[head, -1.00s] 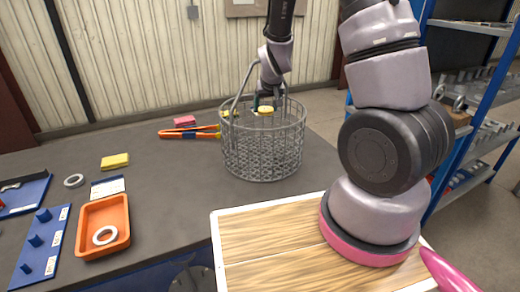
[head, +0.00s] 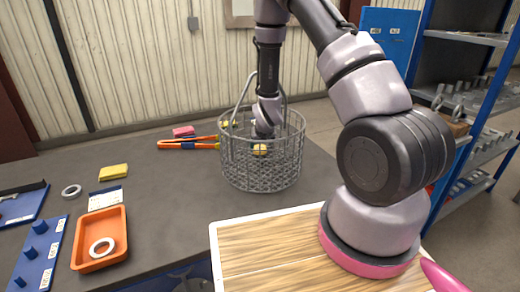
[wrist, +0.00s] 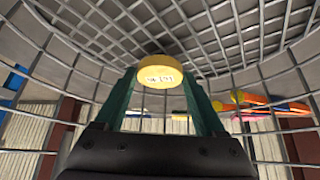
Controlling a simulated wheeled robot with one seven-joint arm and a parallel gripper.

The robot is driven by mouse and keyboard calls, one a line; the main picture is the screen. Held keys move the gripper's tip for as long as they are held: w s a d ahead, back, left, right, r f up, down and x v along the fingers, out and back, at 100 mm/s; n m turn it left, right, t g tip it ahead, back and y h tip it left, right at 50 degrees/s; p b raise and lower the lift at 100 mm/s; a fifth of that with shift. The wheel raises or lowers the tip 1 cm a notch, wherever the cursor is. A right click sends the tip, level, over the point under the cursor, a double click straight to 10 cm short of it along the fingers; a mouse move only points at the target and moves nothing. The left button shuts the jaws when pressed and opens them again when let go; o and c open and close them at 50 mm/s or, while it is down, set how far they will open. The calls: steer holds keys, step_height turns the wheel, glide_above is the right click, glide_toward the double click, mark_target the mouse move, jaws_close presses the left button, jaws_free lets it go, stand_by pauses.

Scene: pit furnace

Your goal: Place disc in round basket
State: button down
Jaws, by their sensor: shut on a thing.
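The round wire basket (head: 262,178) stands on the grey bench in the head view, its handle raised. The yellow disc (head: 259,150) is inside the basket, seen through the mesh. In the wrist view the disc (wrist: 160,73) shows its printed face between the green fingertips. My gripper (wrist: 160,88) is shut on the disc, with basket mesh all around it. In the head view my gripper reaches down inside the basket and is partly hidden by the wires. The gap between disc and basket floor cannot be judged exactly.
Orange-handled tongs (head: 188,145) and a pink block (head: 183,132) lie left of the basket. An orange tray (head: 85,262) with a ring, a yellow block (head: 113,172) and a blue peg board (head: 40,250) are further left. A blue shelf (head: 470,120) stands right.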

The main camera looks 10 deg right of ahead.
steer(key=shift+w+f, duration=0.3)
steer(key=shift+w, duration=0.1)
steer(key=shift+f, duration=0.25)
steer(key=shift+f, duration=0.1)
